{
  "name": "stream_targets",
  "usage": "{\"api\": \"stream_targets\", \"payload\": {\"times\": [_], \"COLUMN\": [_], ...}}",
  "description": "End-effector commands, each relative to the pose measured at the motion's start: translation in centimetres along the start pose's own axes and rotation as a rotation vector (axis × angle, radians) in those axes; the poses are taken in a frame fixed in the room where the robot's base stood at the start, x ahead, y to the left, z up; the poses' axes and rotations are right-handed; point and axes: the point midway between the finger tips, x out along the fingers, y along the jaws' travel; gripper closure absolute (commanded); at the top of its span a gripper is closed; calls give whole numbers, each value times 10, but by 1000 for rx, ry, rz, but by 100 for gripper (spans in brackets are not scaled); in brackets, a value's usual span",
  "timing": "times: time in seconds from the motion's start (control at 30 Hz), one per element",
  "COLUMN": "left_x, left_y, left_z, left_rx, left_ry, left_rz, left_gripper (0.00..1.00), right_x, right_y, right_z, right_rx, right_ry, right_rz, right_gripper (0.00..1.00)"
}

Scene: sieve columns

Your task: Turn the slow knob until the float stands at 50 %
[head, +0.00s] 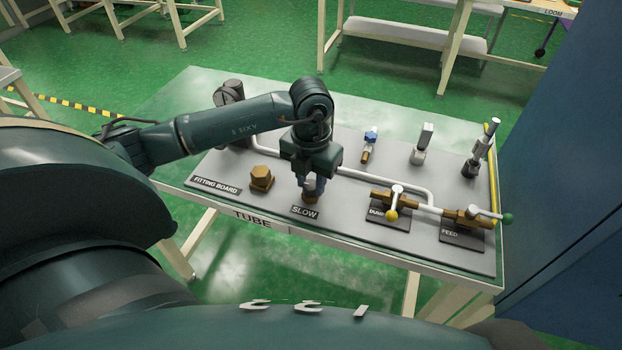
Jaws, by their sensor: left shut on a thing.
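The slow knob (310,197) stands behind the SLOW label (305,211) on the grey fitting board, at the middle of the head view. The gripper body hides the knob's top. I cannot make out the float or any percent scale, so its height cannot be told. My right gripper is not in view.
A brass hex fitting (261,178) stands left of the knob. To the right are the yellow-tipped DUMP valve (392,203) and the green-tipped FEED valve (478,214), joined by white pipe. A blue-topped fitting (370,137) and a grey upright fitting (422,143) stand behind.

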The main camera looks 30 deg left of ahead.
Motion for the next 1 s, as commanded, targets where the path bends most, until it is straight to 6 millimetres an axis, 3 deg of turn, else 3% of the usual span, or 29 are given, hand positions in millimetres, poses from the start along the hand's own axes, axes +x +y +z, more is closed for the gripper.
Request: {"api": "stream_targets", "payload": {"times": [0.6,1.0], "left_x": [-2,-1], "left_y": [1,1], "left_z": [0,0], "left_rx": [-585,-872], "left_ry": [-1,-1], "left_rz": [0,0], "left_gripper": [93,93], "right_x": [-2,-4], "right_y": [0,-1], "right_z": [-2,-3], "right_rx": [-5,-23], "right_ry": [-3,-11], "right_rz": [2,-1], "right_gripper": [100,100]}}
